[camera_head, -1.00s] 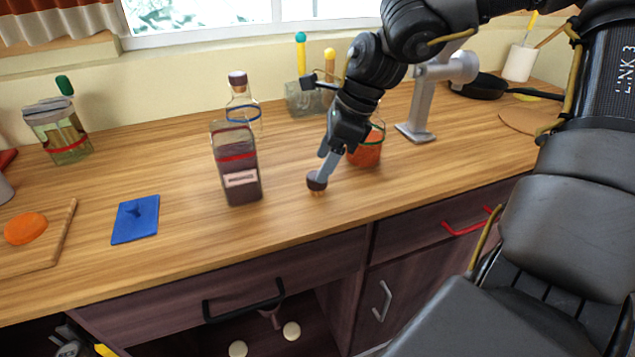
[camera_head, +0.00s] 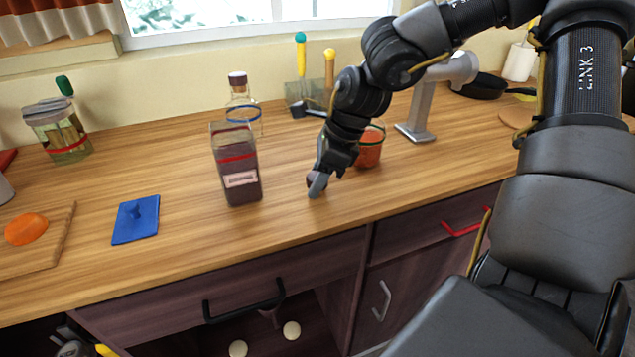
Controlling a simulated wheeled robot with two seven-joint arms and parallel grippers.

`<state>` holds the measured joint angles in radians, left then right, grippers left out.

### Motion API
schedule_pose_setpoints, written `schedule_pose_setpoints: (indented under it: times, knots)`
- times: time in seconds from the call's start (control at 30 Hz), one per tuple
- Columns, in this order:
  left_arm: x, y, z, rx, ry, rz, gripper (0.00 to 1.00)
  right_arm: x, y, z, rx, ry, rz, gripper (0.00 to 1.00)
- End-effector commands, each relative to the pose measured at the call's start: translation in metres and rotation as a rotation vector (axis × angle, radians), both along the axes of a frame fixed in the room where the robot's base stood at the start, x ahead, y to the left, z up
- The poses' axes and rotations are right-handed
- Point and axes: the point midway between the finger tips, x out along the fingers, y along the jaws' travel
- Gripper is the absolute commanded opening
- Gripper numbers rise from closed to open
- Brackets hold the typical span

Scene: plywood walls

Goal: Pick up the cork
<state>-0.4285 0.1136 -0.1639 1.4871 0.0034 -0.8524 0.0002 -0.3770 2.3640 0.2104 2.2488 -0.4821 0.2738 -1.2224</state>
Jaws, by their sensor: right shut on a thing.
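The cork (camera_head: 310,179) is a small dark-topped stopper on the wooden counter, right of the dark square bottle. Only a dark bit of it shows beside my fingers; the rest is hidden. My right gripper (camera_head: 316,187) reaches down to it from the upper right and is shut on it, at or close to the counter surface. I cannot tell whether the cork is clear of the counter. My left gripper is not in view.
The square bottle (camera_head: 236,180) of dark liquid stands left of my gripper, with a clear stoppered bottle (camera_head: 243,107) behind it. An orange-filled jar (camera_head: 369,152) stands just right of my gripper. A blue pad (camera_head: 136,218) lies left. The counter in front is clear.

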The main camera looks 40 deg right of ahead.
Motion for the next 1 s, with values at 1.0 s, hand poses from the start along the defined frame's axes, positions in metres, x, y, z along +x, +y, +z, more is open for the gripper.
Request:
schedule_pose_setpoints:
  times: [1.0]
  knots:
    - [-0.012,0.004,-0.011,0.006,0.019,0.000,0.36,-0.058,-0.050,0.104,0.004,-0.006,-0.002,0.17]
